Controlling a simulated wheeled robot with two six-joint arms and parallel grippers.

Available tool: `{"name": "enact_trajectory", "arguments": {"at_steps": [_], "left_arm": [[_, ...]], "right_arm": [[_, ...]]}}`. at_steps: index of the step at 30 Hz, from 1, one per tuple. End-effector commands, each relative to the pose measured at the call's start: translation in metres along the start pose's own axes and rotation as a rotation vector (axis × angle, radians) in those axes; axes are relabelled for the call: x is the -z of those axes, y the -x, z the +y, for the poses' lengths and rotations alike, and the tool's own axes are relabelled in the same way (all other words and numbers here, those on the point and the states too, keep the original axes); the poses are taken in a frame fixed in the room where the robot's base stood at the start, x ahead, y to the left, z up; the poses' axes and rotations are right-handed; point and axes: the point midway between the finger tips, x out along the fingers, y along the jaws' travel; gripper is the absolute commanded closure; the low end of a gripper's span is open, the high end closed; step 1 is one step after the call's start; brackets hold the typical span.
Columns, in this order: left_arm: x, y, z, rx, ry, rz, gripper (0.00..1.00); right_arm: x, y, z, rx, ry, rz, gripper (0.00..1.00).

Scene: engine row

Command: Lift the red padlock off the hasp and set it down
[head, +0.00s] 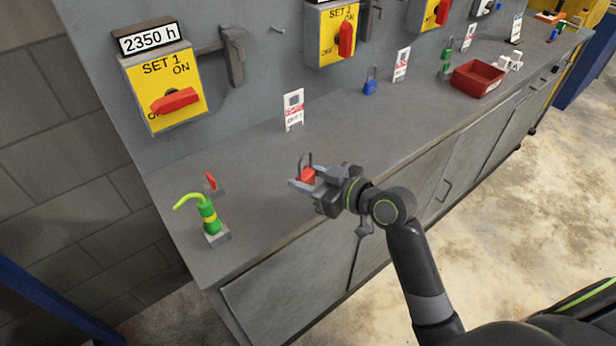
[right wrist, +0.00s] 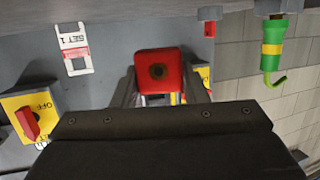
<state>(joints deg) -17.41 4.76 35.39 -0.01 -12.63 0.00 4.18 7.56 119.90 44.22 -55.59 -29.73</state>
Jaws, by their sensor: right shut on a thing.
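My right gripper (head: 303,181) is shut on the red padlock (head: 308,176), over the grey bench top near its front edge. The padlock's shackle points up in the head view. In the right wrist view the padlock (right wrist: 159,76) sits between the two fingers, with a dark round keyhole facing the camera. The hasp (head: 233,55) beside the SET 1 switch hangs on the wall panel with no padlock in it. I cannot tell whether the padlock touches the bench. My left gripper is in neither view.
A green pump-like tool with a curved hose (head: 208,213) stands at the bench's left end, a small red-handled part (head: 211,182) behind it. A SET 1 tag (head: 293,110), a blue padlock (head: 371,82) and a red tray (head: 478,79) stand further back.

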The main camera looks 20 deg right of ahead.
Motion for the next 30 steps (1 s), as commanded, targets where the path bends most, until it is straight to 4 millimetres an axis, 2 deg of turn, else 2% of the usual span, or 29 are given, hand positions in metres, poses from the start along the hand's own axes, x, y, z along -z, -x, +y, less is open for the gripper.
{"name": "enact_trajectory", "arguments": {"at_steps": [30], "left_arm": [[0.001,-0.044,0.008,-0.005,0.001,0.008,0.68]], "right_arm": [[-0.049,-0.013,0.000,0.000,0.000,0.000,0.86]]}}
